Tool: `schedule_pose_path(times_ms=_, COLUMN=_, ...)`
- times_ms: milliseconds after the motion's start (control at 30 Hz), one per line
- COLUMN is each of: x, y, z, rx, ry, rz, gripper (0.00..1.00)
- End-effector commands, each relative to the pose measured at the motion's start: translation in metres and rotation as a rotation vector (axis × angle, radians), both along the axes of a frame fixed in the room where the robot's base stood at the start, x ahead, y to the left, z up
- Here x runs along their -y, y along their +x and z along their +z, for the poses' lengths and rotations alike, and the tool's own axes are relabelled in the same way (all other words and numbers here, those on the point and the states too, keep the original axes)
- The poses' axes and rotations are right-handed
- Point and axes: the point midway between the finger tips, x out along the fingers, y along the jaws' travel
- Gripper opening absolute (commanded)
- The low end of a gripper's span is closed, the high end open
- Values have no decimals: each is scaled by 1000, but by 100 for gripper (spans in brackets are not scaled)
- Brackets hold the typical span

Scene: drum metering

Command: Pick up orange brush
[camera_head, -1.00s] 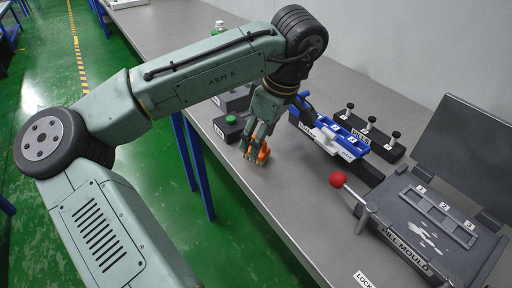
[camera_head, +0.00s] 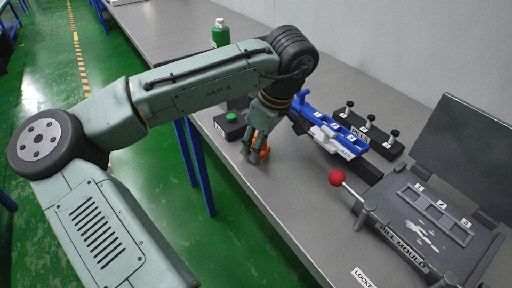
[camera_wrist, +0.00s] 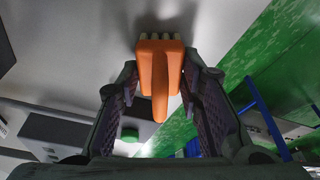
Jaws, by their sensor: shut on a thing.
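The orange brush (camera_wrist: 159,62) is between my gripper's two fingers in the wrist view, with its handle toward my palm and its pale bristles toward the grey table top. It also shows in the head view as a small orange patch (camera_head: 263,153), partly hidden by the fingers. My gripper (camera_head: 256,150) points down near the table's front edge and is shut on the brush. It also shows in the wrist view (camera_wrist: 160,95), with a finger on each side of the brush. I cannot tell whether the bristles touch the table.
A dark box with a green button (camera_head: 231,117) stands just left of my gripper. A blue and white tray (camera_head: 335,137), a black "PILLS" rack (camera_head: 368,136) and a pill mould with a red-knobbed lever (camera_head: 337,177) are to the right. A green bottle (camera_head: 220,35) stands behind.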

Motion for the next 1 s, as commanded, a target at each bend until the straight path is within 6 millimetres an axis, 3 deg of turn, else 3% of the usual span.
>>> schedule_pose_path(times_ms=333, x=0, y=0, z=0, rx=0, ry=0, rz=0, gripper=0)
schedule_pose_path(times_ms=667, x=1, y=1, z=6, rx=3, ry=-2, rz=0, gripper=0)
schedule_pose_path(times_ms=900, x=1, y=1, z=34, rx=3, ry=-2, rz=0, gripper=0)
schedule_pose_path(times_ms=1000, x=-8, y=-19, z=34, rx=2, ry=-1, rz=-1, gripper=0)
